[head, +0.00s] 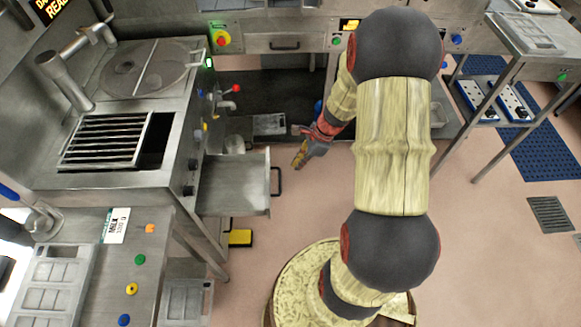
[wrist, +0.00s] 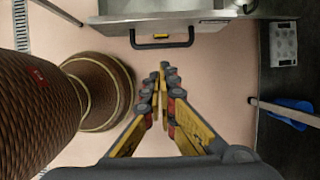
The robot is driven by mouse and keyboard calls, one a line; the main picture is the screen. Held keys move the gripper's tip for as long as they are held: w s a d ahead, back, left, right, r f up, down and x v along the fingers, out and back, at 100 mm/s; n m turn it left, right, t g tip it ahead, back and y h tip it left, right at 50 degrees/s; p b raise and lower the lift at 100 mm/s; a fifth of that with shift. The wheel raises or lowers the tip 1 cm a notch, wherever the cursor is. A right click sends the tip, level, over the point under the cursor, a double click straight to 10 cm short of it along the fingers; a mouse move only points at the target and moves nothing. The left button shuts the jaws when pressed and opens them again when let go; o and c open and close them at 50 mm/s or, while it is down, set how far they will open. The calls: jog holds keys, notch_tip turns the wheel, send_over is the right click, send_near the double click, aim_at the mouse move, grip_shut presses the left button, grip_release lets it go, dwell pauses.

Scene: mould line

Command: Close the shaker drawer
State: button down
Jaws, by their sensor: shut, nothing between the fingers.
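The open drawer (head: 232,188) sticks out to the right from the steel machine with the slatted grate. Its dark bar handle (head: 277,181) is on its right front face. In the wrist view the drawer (wrist: 190,14) is at the top, with the handle (wrist: 162,42) on its near face. My gripper (head: 299,163) is to the right of the handle, apart from it. The yellow fingers (wrist: 160,82) are shut and empty, pointing toward the handle in the wrist view with floor visible between.
The machine's grate (head: 105,140) and round lid (head: 145,68) are above the drawer. A yellow pedal (head: 240,238) is on the floor below it. A bench with coloured buttons (head: 132,288) stands at front left.

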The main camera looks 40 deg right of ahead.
aim_at(279, 182)
jog(key=shift+w+a+f+b, duration=0.75)
jog(key=shift+a+f, duration=0.25)
jog(key=shift+f, duration=0.35)
jog(key=shift+w+a+f+b, duration=0.55)
jog(key=shift+a+f+b, duration=0.4)
jog(key=shift+f, duration=0.35)
jog(key=shift+w+a+f+b, duration=0.7)
jog(key=shift+a+f, duration=0.35)
jog(key=shift+f, duration=0.3)
jog(key=w+a+p, duration=0.2)
jog(key=w+a, duration=0.2)
jog(key=a, duration=0.3)
jog(key=w+a+p, duration=0.3)
jog(key=w+a, duration=0.2)
jog(key=a, duration=0.2)
jog(key=w+a+p, duration=0.3)
jog(key=w+a, duration=0.2)
jog(key=a, duration=0.2)
jog(key=shift+w+a, duration=0.1)
jog(key=shift+w, duration=0.05)
